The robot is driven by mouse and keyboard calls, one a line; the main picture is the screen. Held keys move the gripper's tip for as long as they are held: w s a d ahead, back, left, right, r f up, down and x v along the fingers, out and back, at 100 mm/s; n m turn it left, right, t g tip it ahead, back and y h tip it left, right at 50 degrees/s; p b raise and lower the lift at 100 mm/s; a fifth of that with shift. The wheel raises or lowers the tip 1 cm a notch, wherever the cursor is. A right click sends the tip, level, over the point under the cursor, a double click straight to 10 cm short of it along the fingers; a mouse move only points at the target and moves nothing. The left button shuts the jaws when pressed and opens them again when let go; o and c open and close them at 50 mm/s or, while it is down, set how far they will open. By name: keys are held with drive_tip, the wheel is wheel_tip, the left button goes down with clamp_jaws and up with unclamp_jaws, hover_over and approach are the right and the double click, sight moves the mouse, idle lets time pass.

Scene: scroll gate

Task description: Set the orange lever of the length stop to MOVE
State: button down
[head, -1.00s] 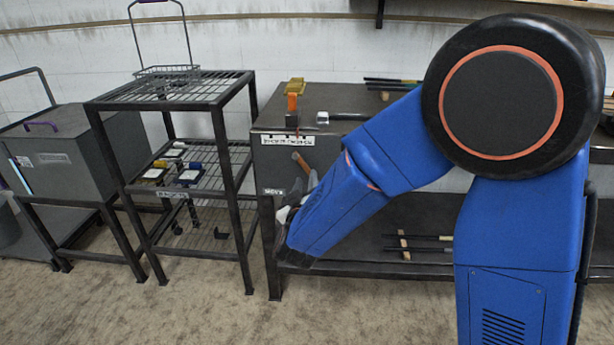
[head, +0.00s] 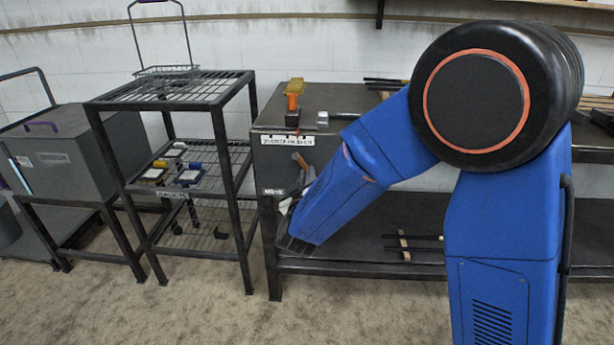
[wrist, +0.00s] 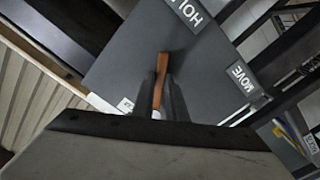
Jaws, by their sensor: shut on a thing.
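The orange lever (wrist: 161,72) shows in the wrist view as a narrow bar on the dark grey face of the length stop (wrist: 125,65). My gripper (wrist: 161,95) is shut on the lever, with a finger on each side. A HOLD label (wrist: 188,12) is above and to the right of the lever, and a MOVE label (wrist: 243,78) is farther right. The lever points at neither label directly. In the head view a short piece of the lever (head: 300,161) shows on the bench's front panel; my forearm hides much of the gripper there.
A yellow and orange clamp-like part (head: 293,100) and a metal block (head: 323,118) sit on the bench top (head: 355,98). A wire-shelf rack (head: 165,90) stands close to the left. Rods lie on the lower shelf (head: 355,225). The floor in front is clear.

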drive_tip(key=shift+a, duration=0.1)
drive_tip(key=a+m, duration=0.1)
drive_tip(key=m, duration=0.2)
drive_tip(key=a+m, duration=0.2)
drive_tip(key=m, duration=0.1)
drive_tip(key=a+f+m, duration=0.1)
drive_tip(key=m, duration=0.1)
drive_tip(key=shift+w+a+m, duration=0.1)
drive_tip(key=shift+a+m, duration=0.2)
drive_tip(key=shift+m, duration=0.1)
drive_tip(key=a+m, duration=0.1)
drive_tip(key=m, duration=0.2)
drive_tip(key=shift+a+r, duration=0.25)
drive_tip(key=shift+a, duration=0.1)
drive_tip(key=shift+a+r+m, duration=0.3)
drive_tip(key=shift+a+m, duration=0.15)
drive_tip(key=shift+m, duration=0.65)
drive_tip(key=c, duration=1.8)
unclamp_jaws()
drive_tip(key=shift+o, duration=0.2)
